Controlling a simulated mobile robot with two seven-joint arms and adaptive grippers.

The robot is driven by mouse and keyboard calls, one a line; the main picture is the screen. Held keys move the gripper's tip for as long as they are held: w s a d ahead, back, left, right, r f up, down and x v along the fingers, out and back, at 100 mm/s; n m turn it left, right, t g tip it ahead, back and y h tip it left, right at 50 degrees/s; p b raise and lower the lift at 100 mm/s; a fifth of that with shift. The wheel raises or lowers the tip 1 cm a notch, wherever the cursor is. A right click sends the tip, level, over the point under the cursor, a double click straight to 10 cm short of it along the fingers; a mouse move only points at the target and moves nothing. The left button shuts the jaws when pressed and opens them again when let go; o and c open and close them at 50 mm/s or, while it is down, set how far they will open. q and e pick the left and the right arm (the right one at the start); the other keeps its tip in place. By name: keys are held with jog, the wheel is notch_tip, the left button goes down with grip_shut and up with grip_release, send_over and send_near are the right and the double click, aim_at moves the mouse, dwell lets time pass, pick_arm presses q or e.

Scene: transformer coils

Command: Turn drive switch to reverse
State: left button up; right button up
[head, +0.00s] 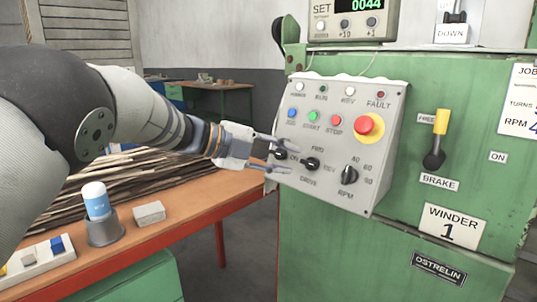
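The drive switch (312,164) is a small black knob low on the grey control panel (300,187). FWD is printed above it, REV to its right and DRIVE below. Its exact pointing direction is too small to tell. My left gripper (287,160) comes in from the left, just left of the drive switch. Its two fingers are spread, one above the other, with nothing visibly held between them. Another dark knob (281,155) shows between the fingers, partly hidden. Whether any finger touches a knob cannot be told. My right gripper is out of view.
A black RPM knob (349,174) sits right of the drive switch, below a red emergency button (363,125) on yellow. Coloured buttons lie above. An orange-edged bench (190,212) holds a bottle (96,200) and a block.

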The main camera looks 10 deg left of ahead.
pick_arm(q)
jog(key=v, duration=0.5)
jog(key=shift+s+a, duration=0.15)
jog(key=shift+a, duration=0.2)
